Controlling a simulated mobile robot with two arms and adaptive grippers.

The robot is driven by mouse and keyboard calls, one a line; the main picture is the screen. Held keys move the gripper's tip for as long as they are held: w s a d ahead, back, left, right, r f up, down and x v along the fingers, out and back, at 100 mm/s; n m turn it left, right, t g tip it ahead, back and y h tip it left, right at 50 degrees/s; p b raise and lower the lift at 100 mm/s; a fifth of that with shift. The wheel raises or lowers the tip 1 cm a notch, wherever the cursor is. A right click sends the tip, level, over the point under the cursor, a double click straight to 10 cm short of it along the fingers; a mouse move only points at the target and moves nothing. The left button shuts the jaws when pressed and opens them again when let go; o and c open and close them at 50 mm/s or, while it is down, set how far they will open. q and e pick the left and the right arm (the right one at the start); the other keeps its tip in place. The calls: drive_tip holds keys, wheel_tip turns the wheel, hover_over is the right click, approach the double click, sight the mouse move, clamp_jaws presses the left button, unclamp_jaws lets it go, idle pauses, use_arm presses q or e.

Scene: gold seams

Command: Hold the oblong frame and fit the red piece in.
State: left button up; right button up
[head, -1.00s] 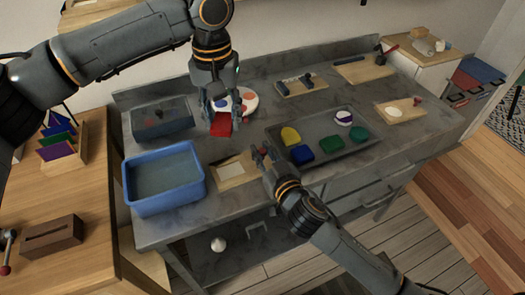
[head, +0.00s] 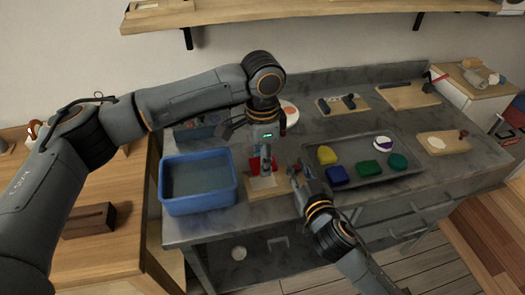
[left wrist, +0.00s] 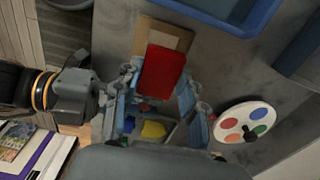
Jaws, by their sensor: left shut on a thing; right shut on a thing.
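The oblong frame (head: 256,189) is a light wooden board with a pale recess, lying near the table's front edge right of the blue bin. My right gripper (head: 297,174) is at its right edge and shut on it. My left gripper (head: 264,153) points down over the frame, shut on the red piece (head: 254,166). In the left wrist view the red piece (left wrist: 163,72) is a flat oblong between the fingers, with the frame (left wrist: 172,36) showing beyond it. The piece hides part of the recess. I cannot tell whether it touches the frame.
A blue bin (head: 162,195) stands left of the frame. A grey tray (head: 350,153) with several coloured pieces lies to the right. A round white palette with coloured spots (left wrist: 232,128) is behind my left gripper. Other boards lie at the back and right.

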sight(262, 183)
use_arm(q)
drive_tip(key=shift+f, duration=2.5)
drive_tip(key=shift+f, duration=0.45)
idle(0.4)
drive_tip(key=o, duration=1.3)
drive_tip(key=shift+r, duration=0.1)
drive_tip(key=shift+r, duration=3.45)
use_arm(e)
drive_tip(key=o, duration=0.9)
